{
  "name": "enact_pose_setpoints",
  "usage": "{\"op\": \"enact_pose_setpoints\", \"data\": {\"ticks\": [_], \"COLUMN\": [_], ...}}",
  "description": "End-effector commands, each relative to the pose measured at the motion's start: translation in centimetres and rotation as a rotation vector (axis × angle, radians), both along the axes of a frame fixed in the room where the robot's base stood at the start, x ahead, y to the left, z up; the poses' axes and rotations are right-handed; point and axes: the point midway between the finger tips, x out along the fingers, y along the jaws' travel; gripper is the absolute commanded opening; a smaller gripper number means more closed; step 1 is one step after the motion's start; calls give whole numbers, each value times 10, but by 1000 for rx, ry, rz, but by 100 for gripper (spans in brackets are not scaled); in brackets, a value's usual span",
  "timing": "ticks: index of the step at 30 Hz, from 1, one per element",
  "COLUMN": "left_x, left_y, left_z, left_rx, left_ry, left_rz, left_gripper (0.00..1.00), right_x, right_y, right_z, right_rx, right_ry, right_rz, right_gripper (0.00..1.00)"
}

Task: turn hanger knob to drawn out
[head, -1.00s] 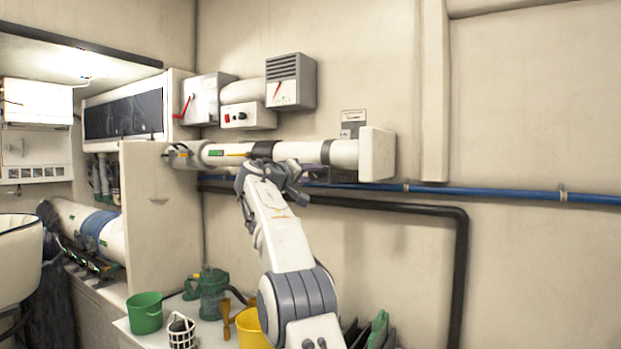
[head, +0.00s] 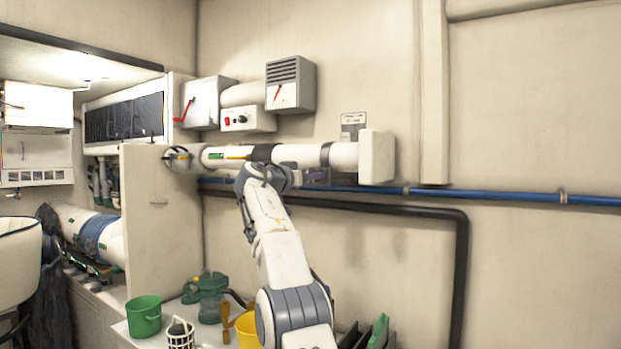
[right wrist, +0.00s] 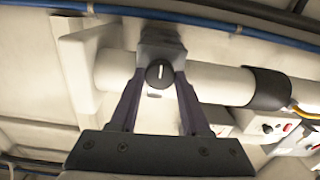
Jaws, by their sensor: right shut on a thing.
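The hanger knob (right wrist: 160,74) is a round black knob with a short white mark, on a dark grey block (right wrist: 161,48) at the white pipe (right wrist: 205,80). In the right wrist view my right gripper (right wrist: 160,76) has its two dark purple fingers on either side of the knob, shut on it. In the head view my right gripper (head: 312,177) is just under the pipe (head: 300,155), and the knob cannot be made out there. My left gripper is not in view.
A blue pipe (head: 480,193) and a black hose (head: 400,210) run along the wall below. Wall boxes (head: 290,82) hang above. A green bucket (head: 144,316) and a yellow bucket (head: 247,330) stand below.

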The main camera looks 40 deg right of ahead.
Motion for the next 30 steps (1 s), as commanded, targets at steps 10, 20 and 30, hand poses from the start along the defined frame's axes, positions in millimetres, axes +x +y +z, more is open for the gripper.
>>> {"op": "enact_pose_setpoints", "data": {"ticks": [10, 20, 30], "left_x": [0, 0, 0], "left_y": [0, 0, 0], "left_z": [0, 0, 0], "left_rx": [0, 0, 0], "left_ry": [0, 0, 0], "left_rz": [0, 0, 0], "left_gripper": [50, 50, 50], "right_x": [2, 2, 0], "right_y": [1, 1, 0], "right_z": [-2, -3, -1], "right_rx": [23, 23, 21], "right_ry": [-46, -46, -46], "right_rz": [3, 3, 1], "right_gripper": [0, 54, 77]}}
